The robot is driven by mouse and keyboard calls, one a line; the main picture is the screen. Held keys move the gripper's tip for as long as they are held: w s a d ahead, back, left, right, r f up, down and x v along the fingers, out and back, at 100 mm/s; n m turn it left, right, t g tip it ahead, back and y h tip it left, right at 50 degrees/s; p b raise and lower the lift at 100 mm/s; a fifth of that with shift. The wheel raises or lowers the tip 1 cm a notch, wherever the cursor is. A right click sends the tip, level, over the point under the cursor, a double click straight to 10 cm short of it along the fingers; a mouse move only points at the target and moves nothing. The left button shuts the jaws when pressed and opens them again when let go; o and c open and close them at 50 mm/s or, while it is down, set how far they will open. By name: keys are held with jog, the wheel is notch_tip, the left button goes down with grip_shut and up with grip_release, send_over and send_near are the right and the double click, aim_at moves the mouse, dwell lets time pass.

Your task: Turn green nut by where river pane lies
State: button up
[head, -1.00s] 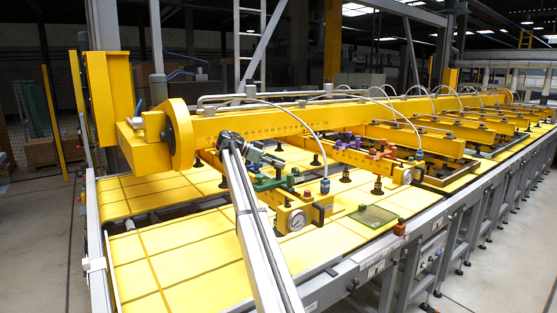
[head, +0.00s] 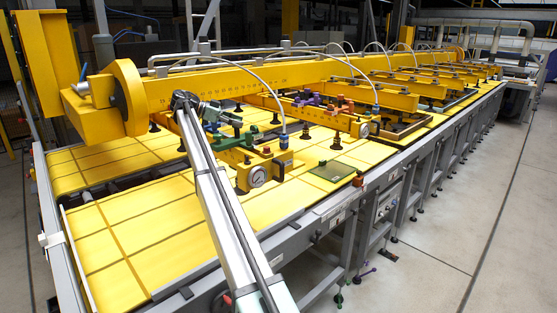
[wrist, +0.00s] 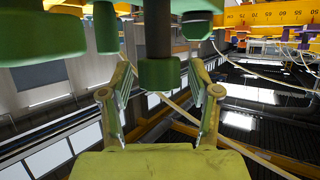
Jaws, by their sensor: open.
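My gripper (wrist: 160,92) is open, its two fingers apart and pointing up in the wrist view. A green nut (wrist: 160,74) on a dark stem hangs between the fingertips, with a gap on each side. Whether the fingers reach around it in depth I cannot tell. In the head view, my arm reaches up to the near yellow crossbar, by green fittings (head: 226,141); the fingers are too small to make out there. A greenish see-through pane (head: 337,171) lies flat on the yellow belt, right of that crossbar's gauge (head: 257,177).
More green parts (wrist: 105,28) hang close above the fingers in the wrist view. The long yellow beam (head: 240,90) runs above the belt (head: 150,225). Farther crossbars carry purple fittings (head: 308,98) and orange ones. The floor (head: 460,225) right of the conveyor is clear.

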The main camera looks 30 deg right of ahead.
jog(key=b, duration=0.3)
jog(key=shift+f+n+t, duration=0.3)
jog(key=shift+f+t, duration=0.05)
jog(key=shift+t, duration=0.05)
jog(key=n+t+b, duration=0.2)
jog(key=t+b, duration=0.1)
jog(key=b, duration=0.6)
jog(key=shift+h, duration=0.4)
